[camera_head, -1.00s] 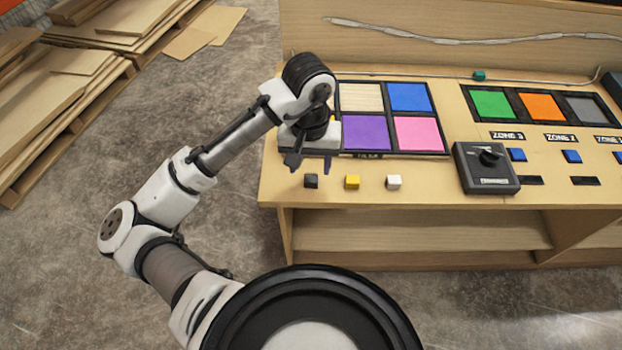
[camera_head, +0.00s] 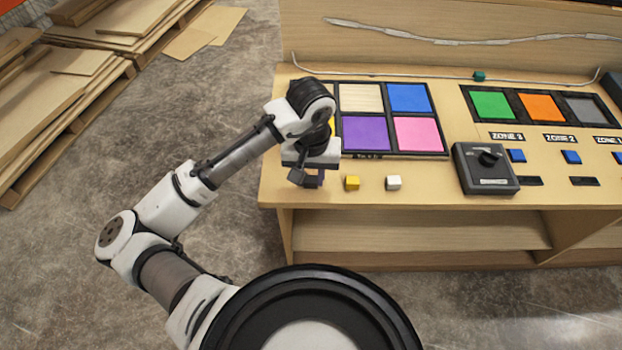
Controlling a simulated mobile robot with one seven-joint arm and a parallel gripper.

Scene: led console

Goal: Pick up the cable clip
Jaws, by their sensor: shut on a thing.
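My gripper (camera_head: 309,180) is lowered at the console's front left edge, shut around the spot of a small black block, which is now mostly hidden by the fingers. A small teal piece (camera_head: 479,76) sits on the thin grey cable (camera_head: 400,78) at the back of the console, far from my gripper. No part is labelled as the cable clip, so I cannot tell for certain which piece it is.
The wooden console (camera_head: 420,196) carries a colored panel with a purple square (camera_head: 366,133) just behind my gripper. A black dial box (camera_head: 485,168) stands further right. Wooden boards (camera_head: 60,100) are stacked on the floor at left.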

